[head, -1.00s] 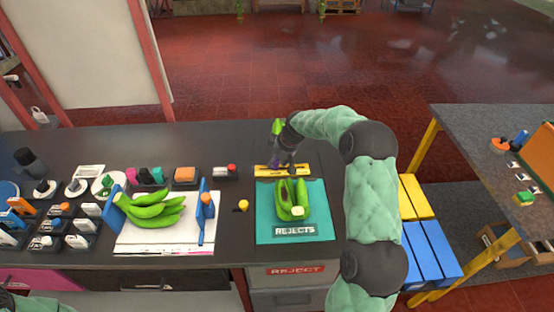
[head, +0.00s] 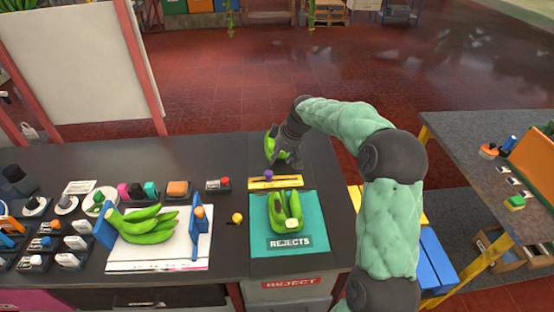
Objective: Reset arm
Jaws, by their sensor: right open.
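My right gripper (head: 280,152) is open above the dark bench, just behind the yellow strip (head: 275,182) with a purple knob (head: 268,176). A small green shape shows at the gripper; I cannot tell whether it is part of the gripper or something behind it. Green bananas (head: 285,212) lie on the teal REJECTS mat (head: 314,225), in front of the gripper and apart from it; one has a dark patch. A larger hand of green bananas (head: 148,224) rests on a white board (head: 160,257) between two blue uprights. My left gripper is out of view.
Several small holders and tools (head: 65,225) crowd the bench's left end. A yellow-knobbed pin (head: 237,218) stands between board and mat. A grey side table (head: 470,150) is at right, beyond a yellow and blue slatted surface (head: 430,262).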

